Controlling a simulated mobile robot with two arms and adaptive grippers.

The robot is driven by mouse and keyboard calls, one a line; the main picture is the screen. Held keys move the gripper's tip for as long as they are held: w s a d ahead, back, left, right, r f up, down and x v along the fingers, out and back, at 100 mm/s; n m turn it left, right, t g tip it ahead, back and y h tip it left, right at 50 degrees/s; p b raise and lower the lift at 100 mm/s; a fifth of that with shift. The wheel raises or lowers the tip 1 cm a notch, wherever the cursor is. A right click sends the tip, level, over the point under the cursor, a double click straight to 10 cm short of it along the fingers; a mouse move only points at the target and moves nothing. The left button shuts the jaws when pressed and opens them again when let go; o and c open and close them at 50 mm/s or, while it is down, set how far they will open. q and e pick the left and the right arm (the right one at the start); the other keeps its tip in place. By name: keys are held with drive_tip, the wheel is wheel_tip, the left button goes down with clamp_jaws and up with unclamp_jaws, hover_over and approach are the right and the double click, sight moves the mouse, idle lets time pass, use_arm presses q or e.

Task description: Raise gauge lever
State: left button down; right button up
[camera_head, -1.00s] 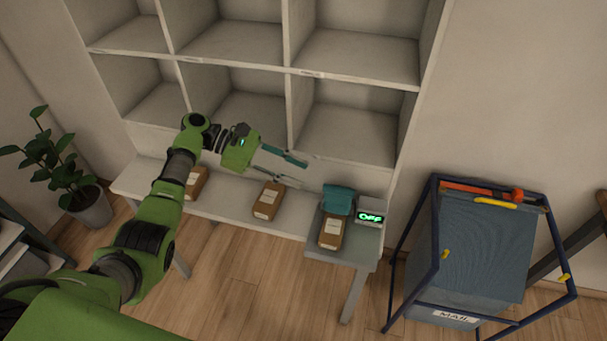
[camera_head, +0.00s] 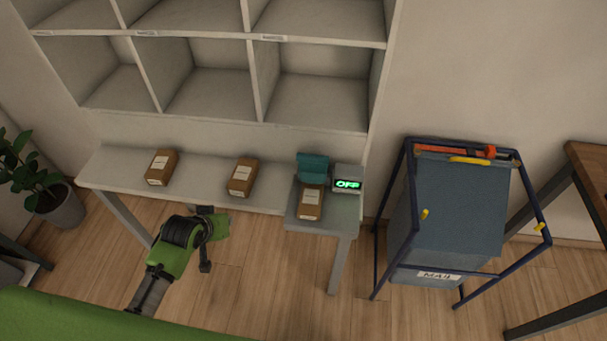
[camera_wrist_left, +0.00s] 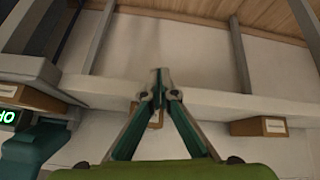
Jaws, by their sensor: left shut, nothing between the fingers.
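A small grey box with a green lit "OFF" display (camera_head: 347,183) stands at the right end of the bench, its display also at the left edge of the left wrist view (camera_wrist_left: 8,118). A teal block (camera_head: 313,167) is beside it, behind a brown parcel (camera_head: 310,203); the teal part also shows in the left wrist view (camera_wrist_left: 30,150). I cannot make out a separate lever. My left gripper (camera_wrist_left: 160,85) is shut and empty, its teal fingers meeting at the tips. In the head view my left arm is in front of the bench, fingers hidden. My right gripper is not seen.
The white bench (camera_head: 205,182) also carries two more brown parcels (camera_head: 160,167) (camera_head: 243,177), below a cubby shelf (camera_head: 265,130). A blue-framed mail bin (camera_head: 450,210) stands right of the bench. A potted plant (camera_head: 40,190) is at the left. The floor between is clear.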

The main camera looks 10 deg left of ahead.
use_arm(q)
drive_tip(key=w+a+r+m+t, duration=0.1)
drive_tip(key=w+a+r+m+t+y+b, duration=0.1)
drive_tip(key=r, duration=0.1)
drive_tip(key=w+a+r+m+t, duration=0.1)
drive_tip(key=m+t, duration=0.1)
drive_tip(key=shift+w+a+r+y, duration=0.25)
drive_tip(key=shift+w+r+y, duration=0.05)
drive_tip(key=shift+r, duration=0.1)
wheel_tip(320, 180, up, 9)
drive_tip(key=w+d+m+t+h+b, duration=0.25)
drive_tip(key=m+t, duration=0.25)
drive_tip(key=m, duration=0.3)
drive_tip(key=s+d+r+m+g+h+b, duration=0.35)
drive_tip(key=s+d+m+h, duration=0.8)
drive_tip(key=d+m, duration=0.5)
drive_tip(key=m+p, duration=0.2)
drive_tip(key=p, duration=0.2)
approach(317, 162)
drive_tip(key=d, duration=0.4)
drive_tip(key=w, duration=0.1)
drive_tip(key=w+p, duration=0.1)
drive_tip(key=w, duration=0.1)
drive_tip(key=shift+w+d+f+n+t+h, duration=0.15)
drive_tip(key=shift+w+f+n+t+h, duration=0.05)
drive_tip(key=shift+n+t+h, duration=0.1)
drive_tip(key=shift+w, duration=0.35)
